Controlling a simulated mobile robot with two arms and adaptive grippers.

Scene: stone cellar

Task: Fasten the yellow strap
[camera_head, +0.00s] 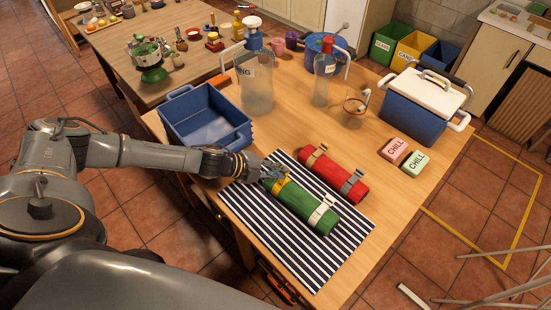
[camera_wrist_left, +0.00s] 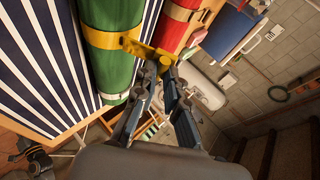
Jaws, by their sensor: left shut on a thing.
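A green roll (camera_head: 300,207) lies on a striped mat (camera_head: 335,253) at the table's front. The yellow strap (camera_head: 279,187) goes around the roll's left end; a white strap (camera_head: 323,213) goes around its right end. My left gripper (camera_head: 272,173) is at the yellow strap, partly covering it. In the left wrist view the yellow strap (camera_wrist_left: 105,39) crosses the green roll (camera_wrist_left: 110,65), and my left gripper (camera_wrist_left: 158,60) is shut on its yellow end piece (camera_wrist_left: 138,45). Whether that piece is latched cannot be told. My right gripper is not in view.
A red roll (camera_head: 333,174) with two straps lies just behind the green one. A blue bin (camera_head: 208,138) stands left, two clear jugs (camera_head: 256,85) behind. A blue cooler (camera_head: 412,112) and two chill packs (camera_head: 393,151) are right. Bare wood lies between.

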